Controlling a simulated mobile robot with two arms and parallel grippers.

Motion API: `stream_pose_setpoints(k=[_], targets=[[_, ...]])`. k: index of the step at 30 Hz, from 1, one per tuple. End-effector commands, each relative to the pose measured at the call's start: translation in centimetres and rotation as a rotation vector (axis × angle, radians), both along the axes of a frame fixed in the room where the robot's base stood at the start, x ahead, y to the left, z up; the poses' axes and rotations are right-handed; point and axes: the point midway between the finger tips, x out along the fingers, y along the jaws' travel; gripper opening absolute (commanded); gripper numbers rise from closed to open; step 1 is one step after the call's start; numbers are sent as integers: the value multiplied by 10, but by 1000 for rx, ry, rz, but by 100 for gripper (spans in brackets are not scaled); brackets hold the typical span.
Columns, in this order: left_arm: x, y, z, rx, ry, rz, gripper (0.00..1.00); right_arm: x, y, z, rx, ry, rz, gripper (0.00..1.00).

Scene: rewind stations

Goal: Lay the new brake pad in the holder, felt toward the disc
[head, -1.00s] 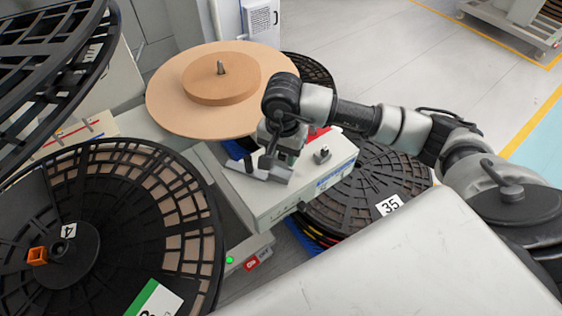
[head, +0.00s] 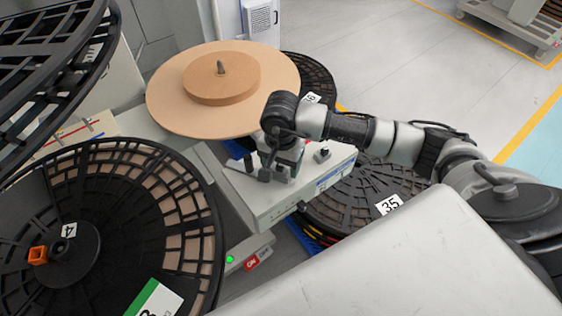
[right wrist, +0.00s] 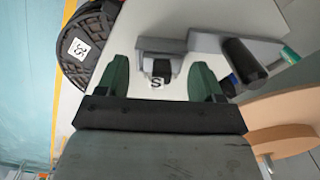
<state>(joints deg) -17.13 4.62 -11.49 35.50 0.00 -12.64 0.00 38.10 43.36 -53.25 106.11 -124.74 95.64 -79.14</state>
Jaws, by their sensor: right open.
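My right gripper (head: 276,174) is low over the top of the white box-shaped unit (head: 330,176), pointing down. In the right wrist view its green fingers (right wrist: 161,78) are apart, with nothing gripped. A small dark block (right wrist: 162,68) lies between and just beyond the fingertips, against a grey bracket (right wrist: 160,45); an "S" mark shows beside it. I cannot tell whether this block is the brake pad, nor which side is felt. A dark cylinder (right wrist: 244,58) stands beside the bracket. In the head view my gripper hides much of the bracket. My left gripper is not in view.
A large tan disc (head: 165,92) with a raised hub sits behind the unit. A black reel (head: 185,235) fills the left front. Stacked reels marked 35 (head: 350,205) lie to the right. A small grey block (head: 322,155) stands on the unit near my gripper.

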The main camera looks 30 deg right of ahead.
Motion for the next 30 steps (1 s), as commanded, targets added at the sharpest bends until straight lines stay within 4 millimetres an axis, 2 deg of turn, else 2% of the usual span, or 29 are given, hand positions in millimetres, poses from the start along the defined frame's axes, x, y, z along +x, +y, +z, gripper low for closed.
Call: stream_pose_setpoints(k=[5,15,21,25,30], targets=[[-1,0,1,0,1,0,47,1,0,10,0,-4,0,67],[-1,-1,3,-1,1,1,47,2,0,79,0,-6,0,67],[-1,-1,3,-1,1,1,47,1,0,110,0,-4,-1,67],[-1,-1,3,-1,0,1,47,1,0,119,0,-3,-1,67],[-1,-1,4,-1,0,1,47,0,0,121,1,-1,0,67]])
